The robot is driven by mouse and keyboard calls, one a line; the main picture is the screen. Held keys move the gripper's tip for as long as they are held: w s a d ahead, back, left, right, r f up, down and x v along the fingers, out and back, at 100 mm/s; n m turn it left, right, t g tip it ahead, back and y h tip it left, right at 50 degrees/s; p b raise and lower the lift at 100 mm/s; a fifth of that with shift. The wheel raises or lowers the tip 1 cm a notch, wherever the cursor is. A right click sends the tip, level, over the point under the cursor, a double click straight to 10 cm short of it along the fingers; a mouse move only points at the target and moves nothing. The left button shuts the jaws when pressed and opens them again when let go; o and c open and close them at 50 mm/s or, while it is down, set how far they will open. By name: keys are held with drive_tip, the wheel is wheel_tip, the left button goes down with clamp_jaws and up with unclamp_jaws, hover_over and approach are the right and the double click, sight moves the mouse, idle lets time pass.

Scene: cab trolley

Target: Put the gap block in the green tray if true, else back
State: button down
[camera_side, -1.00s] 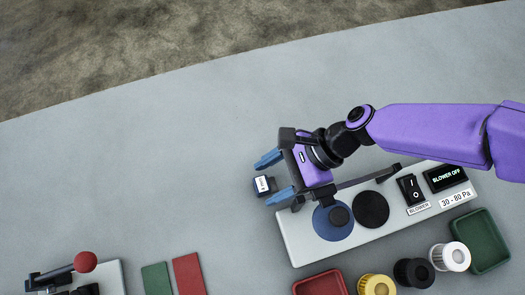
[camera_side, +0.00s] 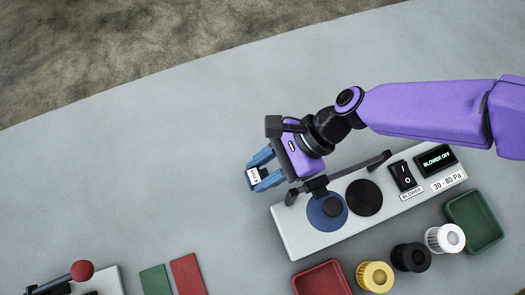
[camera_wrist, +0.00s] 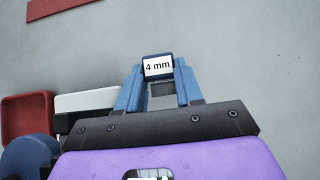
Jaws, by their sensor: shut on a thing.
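The gap block (camera_side: 254,178) is a small dark blue block with a white label. In the wrist view the label on the block (camera_wrist: 158,67) reads "4 mm". My gripper (camera_side: 264,170) is shut on it, with a blue finger on each side; the fingers also show in the wrist view (camera_wrist: 159,88). I cannot tell from these views how high the block is. The green tray (camera_side: 479,225) stands at the right and looks empty.
A light panel (camera_side: 300,240) carries a blue disc (camera_side: 318,218), a black disc (camera_side: 364,197), a blower switch, a "BLOWER OFF" display (camera_side: 436,158) and a "30 - 80 Pa" label. White, black and yellow filters (camera_side: 374,277) and a red tray (camera_side: 322,279) stand in front.

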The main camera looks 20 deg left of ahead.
wheel_tip(320, 180, up, 8)
wheel_tip(320, 180, up, 5)
hover_over(264, 177)
drive_tip(key=w+d+m, duration=0.1)
drive_tip(key=w+d, duration=1)
drive_tip(key=w+d+m+t+y, duration=0.1)
drive_tip(key=w+d, duration=0.1)
drive_tip(key=d, duration=1)
drive_tip(key=w+d+m+t, duration=0.1)
drive_tip(key=w+d, duration=0.1)
drive_tip(key=d, duration=1)
drive_tip(key=s+d+m+t+y, duration=0.1)
drive_tip(key=s+d+m, duration=0.1)
drive_tip(key=s+d, duration=0.55)
drive_tip(key=shift+n, duration=0.3)
drive_tip(key=shift+w+d+f, duration=0.1)
drive_tip(key=shift+w+f, duration=0.1)
drive_tip(key=shift+f, duration=2.25)
drive_tip(key=shift+w+d+f, duration=0.15)
drive_tip(key=shift+w+f, duration=0.05)
drive_tip(key=shift+f, duration=2.2)
drive_tip(key=shift+w+d+f, duration=0.1)
drive_tip(key=shift+w+f, duration=0.1)
drive_tip(key=shift+f, duration=2.25)
drive_tip(key=shift+f, duration=0.1)
